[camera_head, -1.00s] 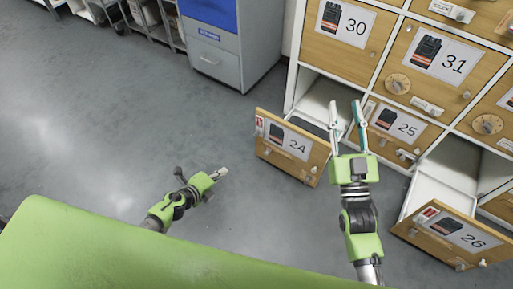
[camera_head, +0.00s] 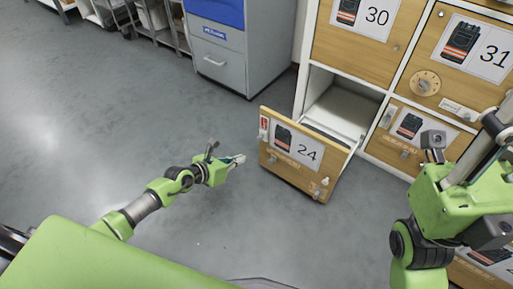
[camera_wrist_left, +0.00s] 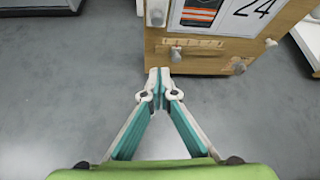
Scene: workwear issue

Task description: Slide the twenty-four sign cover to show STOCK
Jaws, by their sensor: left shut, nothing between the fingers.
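The drawer numbered 24 (camera_head: 310,180) is pulled out of the cabinet, its wooden front facing me. A small red sign (camera_head: 264,124) sits at its upper left; its lettering is too small to read, and I cannot tell the cover's edges from it. My left gripper (camera_head: 239,159) is shut and empty, left of the drawer front and apart from it. In the left wrist view its fingertips (camera_wrist_left: 158,78) meet just below a small peg (camera_wrist_left: 176,53) on the drawer front; the red sign is out of that view. My right arm shows at the right, its fingers out of view.
Cabinet doors 30 (camera_head: 365,50) and 31 (camera_head: 415,60) are above, and door 25 (camera_head: 382,148) is to the right, partly near my right arm. A grey cabinet (camera_head: 220,72) stands at the back. The grey floor (camera_head: 170,120) on the left is clear.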

